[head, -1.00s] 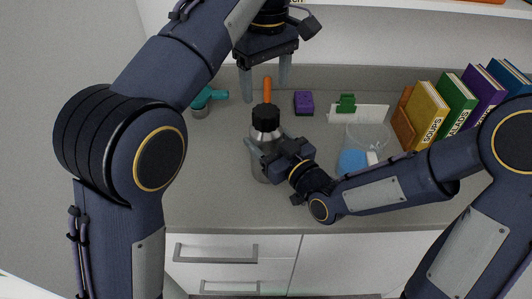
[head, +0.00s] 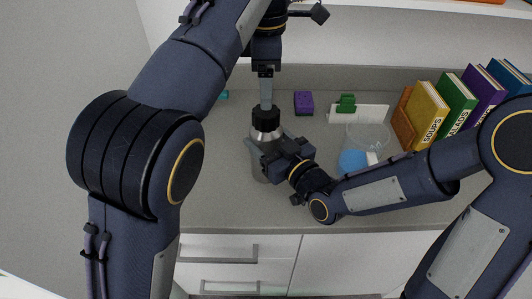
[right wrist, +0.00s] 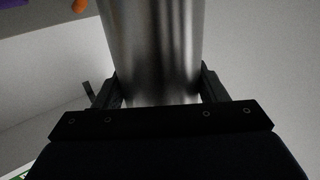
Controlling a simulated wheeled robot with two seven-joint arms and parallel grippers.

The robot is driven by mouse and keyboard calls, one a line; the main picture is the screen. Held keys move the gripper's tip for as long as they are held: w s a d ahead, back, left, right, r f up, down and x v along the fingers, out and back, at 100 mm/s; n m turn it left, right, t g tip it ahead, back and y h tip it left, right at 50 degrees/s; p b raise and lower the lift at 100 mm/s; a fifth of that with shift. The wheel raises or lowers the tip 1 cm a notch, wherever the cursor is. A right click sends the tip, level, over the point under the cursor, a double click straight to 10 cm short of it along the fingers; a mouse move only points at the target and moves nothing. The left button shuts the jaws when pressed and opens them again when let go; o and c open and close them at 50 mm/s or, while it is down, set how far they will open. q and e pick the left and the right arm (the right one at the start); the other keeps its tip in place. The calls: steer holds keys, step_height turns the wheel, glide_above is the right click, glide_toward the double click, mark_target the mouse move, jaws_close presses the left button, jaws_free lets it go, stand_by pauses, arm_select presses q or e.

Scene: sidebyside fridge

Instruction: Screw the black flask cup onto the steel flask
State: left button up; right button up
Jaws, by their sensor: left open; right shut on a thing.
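The steel flask (head: 264,172) stands upright on the counter; its shiny body fills the middle of the right wrist view (right wrist: 155,45). The black flask cup (head: 265,119) sits on top of the flask; I cannot tell how tightly it is seated. My right gripper (head: 268,146) is shut on the flask's body from the right, with a finger on either side. My left gripper (head: 266,104) points straight down over the cup, tips at about the cup's top. It is open, but its fingers line up in the head view, so any contact with the cup is unclear.
Behind stand a purple box (head: 303,103), a green clip (head: 346,103) on a white card and a clear container (head: 368,137) with blue contents. Books (head: 427,112) stand at right. A teal thing (head: 223,95) is mostly hidden by my left arm. The front counter is clear.

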mark_target(266, 113)
arm_select(q)
step_height(266, 113, down, 7)
steer(key=shift+f, duration=0.15)
steer(key=shift+c, duration=0.4)
